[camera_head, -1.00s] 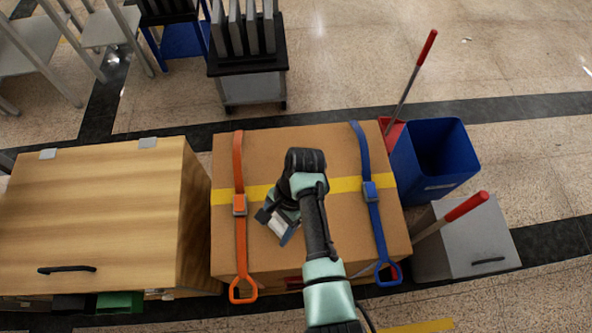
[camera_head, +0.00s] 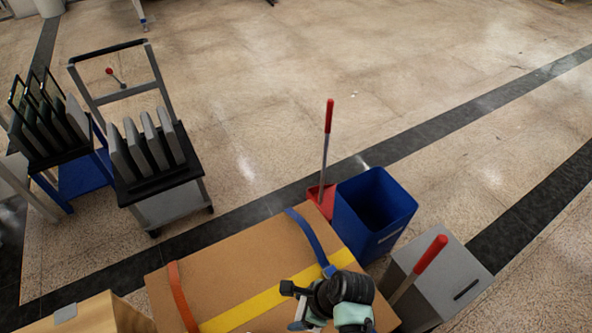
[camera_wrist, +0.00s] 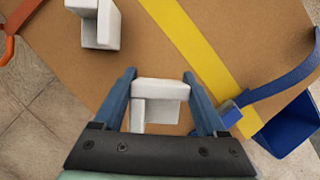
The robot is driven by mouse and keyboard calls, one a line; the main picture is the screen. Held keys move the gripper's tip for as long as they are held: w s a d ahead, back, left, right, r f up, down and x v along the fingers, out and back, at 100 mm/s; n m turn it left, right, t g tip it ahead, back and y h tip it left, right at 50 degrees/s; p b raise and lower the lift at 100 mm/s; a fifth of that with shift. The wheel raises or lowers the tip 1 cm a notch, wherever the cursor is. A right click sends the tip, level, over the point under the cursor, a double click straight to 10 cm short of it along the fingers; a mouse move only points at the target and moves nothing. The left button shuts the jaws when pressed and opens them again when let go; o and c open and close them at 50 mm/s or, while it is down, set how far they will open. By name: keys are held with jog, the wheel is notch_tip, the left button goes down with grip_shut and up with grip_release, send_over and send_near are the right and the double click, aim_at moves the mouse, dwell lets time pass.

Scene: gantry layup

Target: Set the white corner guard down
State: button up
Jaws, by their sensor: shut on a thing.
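A white corner guard (camera_wrist: 160,90) is between the two blue fingers of my gripper (camera_wrist: 161,98) in the wrist view. The gripper is shut on it, over the top of a brown box (camera_wrist: 270,45). I cannot tell whether the guard touches the box. A second white corner guard (camera_wrist: 97,24) is at the top left of the wrist view, over the box and apart from the gripper. In the head view, my gripper is at the bottom edge, over the near part of the brown box (camera_head: 235,262), and the held guard is mostly hidden.
A yellow stripe (camera_head: 262,302), an orange strap (camera_head: 181,294) and a blue strap (camera_head: 306,235) cross the box. A blue bin (camera_head: 345,220), a red-handled tool (camera_head: 328,120) and a grey container (camera_head: 460,275) stand to its right. A cart with grey panels (camera_head: 165,205) stands behind. The floor beyond is open.

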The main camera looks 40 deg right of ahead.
aim_at(299, 315)
jog(key=shift+f+b, duration=0.45)
jog(key=shift+f, duration=1.8)
jog(key=shift+f, duration=0.2)
jog(key=o, duration=1.2)
jog(key=shift+o, duration=0.2)
jog(key=p+v, duration=0.2)
jog(key=v, duration=1)
jog(key=shift+w+r+p, duration=0.1)
jog(key=shift+r+p, duration=0.15)
jog(key=shift+p, duration=0.05)
